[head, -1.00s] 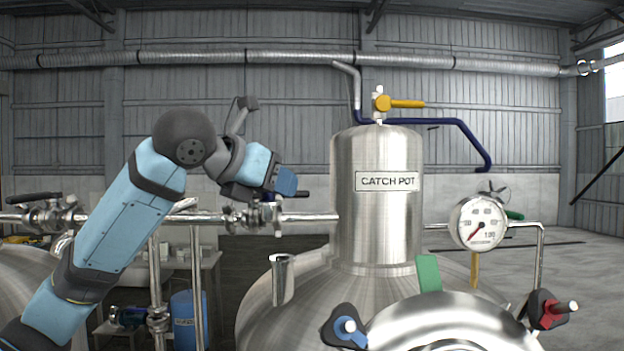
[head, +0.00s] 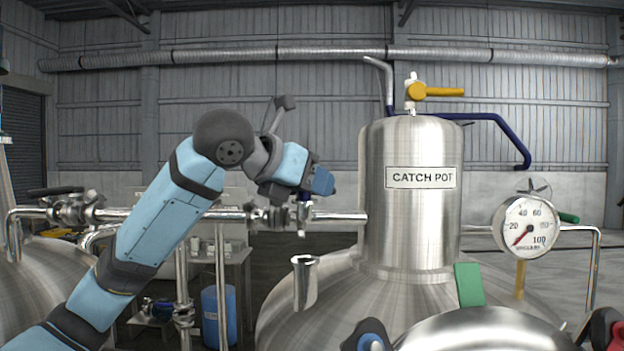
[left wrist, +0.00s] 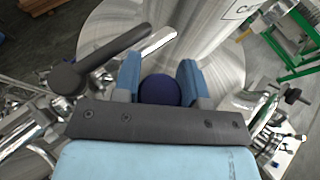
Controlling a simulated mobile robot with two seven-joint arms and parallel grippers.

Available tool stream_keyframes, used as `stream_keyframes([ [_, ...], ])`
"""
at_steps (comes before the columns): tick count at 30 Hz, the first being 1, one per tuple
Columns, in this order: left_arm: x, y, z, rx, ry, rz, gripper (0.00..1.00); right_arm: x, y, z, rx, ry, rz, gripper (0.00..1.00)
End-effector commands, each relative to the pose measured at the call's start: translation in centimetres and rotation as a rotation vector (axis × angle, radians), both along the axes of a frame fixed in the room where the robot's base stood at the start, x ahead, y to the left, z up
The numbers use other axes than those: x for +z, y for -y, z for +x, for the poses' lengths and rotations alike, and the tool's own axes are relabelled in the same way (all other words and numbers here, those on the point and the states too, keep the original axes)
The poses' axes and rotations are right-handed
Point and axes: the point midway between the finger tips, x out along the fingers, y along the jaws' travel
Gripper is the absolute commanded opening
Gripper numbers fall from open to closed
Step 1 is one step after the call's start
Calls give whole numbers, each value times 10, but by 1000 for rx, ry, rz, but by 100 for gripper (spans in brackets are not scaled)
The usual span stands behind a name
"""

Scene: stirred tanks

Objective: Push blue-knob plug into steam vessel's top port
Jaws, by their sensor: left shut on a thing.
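My left gripper (head: 318,183) is shut on the blue-knob plug. In the left wrist view its round dark blue knob (left wrist: 160,90) sits between the two blue fingers (left wrist: 160,78). In the head view a metal part of the plug (head: 303,222) shows below the fingers, in front of a horizontal pipe. A short steel stub (head: 304,283) with a wide mouth stands below it on the shoulder of the big steel vessel (head: 335,305). The plug appears above the stub and apart from it. No label shows which vessel is the steam vessel. My right gripper is not in view.
The tall cylinder marked CATCH POT (head: 410,235) rises right of the gripper. A pressure gauge (head: 526,227) and green tag (head: 469,284) stand further right. Horizontal piping with valves (head: 130,214) runs behind the arm. A blue drum (head: 219,315) stands lower left.

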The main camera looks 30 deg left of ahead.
Motion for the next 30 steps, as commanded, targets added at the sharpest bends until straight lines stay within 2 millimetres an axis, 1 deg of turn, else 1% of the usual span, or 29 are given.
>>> stream_keyframes([
  [1,-6,0,0,1,0,0,14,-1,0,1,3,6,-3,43],
  [5,-19,0,0,1,-2,1,14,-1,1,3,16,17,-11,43],
  [9,-33,0,0,0,-1,1,14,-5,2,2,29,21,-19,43],
  [15,-47,0,0,1,-1,2,14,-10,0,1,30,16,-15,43],
  [30,-48,0,0,0,0,1,14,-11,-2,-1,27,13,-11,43],
])
